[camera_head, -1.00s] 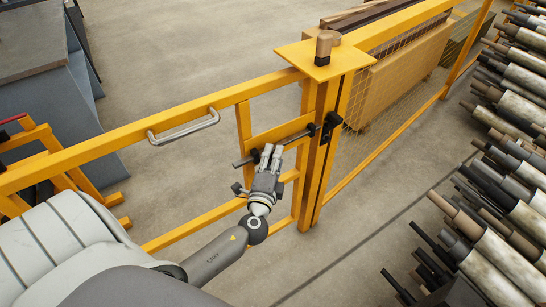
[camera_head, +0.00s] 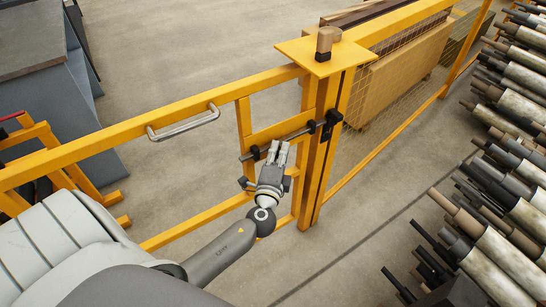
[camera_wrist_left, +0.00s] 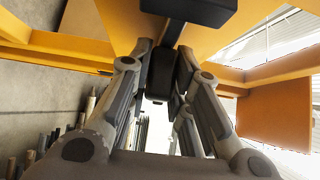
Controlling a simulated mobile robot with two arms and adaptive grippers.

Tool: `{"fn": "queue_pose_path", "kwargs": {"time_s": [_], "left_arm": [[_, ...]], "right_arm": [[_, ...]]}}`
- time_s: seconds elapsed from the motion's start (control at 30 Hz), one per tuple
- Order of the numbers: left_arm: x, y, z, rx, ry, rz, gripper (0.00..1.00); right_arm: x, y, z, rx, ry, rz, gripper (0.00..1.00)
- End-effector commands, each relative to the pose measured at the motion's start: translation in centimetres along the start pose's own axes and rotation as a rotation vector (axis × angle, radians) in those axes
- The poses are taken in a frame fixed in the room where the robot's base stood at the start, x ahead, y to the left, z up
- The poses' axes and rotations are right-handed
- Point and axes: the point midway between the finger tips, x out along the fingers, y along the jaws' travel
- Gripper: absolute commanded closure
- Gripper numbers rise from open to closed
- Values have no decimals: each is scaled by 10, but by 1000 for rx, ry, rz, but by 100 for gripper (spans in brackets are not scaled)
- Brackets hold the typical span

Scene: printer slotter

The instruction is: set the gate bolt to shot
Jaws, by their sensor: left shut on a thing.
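The gate bolt is a grey rod (camera_head: 298,133) lying across the yellow gate panel in the head view, with dark guides on it. Its right end reaches a black keeper (camera_head: 332,122) on the yellow post; how far it sits inside is too small to tell. My left gripper (camera_head: 278,150) is at the rod and shut on the bolt's handle, which the fingers mostly hide in the head view. In the left wrist view, the dark handle (camera_wrist_left: 161,72) stands between the fingers of the gripper (camera_wrist_left: 163,55). My right gripper is out of view.
A metal pull handle (camera_head: 184,123) is on the gate's top rail to the left. Stacked rollers (camera_head: 510,190) fill the right side. Bare floor lies between the gate and rollers.

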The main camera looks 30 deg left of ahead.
Motion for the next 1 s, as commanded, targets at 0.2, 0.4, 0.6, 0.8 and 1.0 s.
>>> {"fn": "queue_pose_path", "kwargs": {"time_s": [0.2, 0.4, 0.6, 0.8, 1.0], "left_arm": [[21, 1, -21, -4, -1, -3, 100], [23, -1, -23, -2, 3, -2, 100], [23, -2, -24, -2, 5, -3, 72], [23, -1, -23, -2, 2, -2, 59], [22, -1, -23, -2, 1, -2, 59]], "right_arm": [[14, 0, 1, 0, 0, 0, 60], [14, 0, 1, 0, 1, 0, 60], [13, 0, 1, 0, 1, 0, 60], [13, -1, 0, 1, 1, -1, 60], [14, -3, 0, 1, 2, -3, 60]]}}
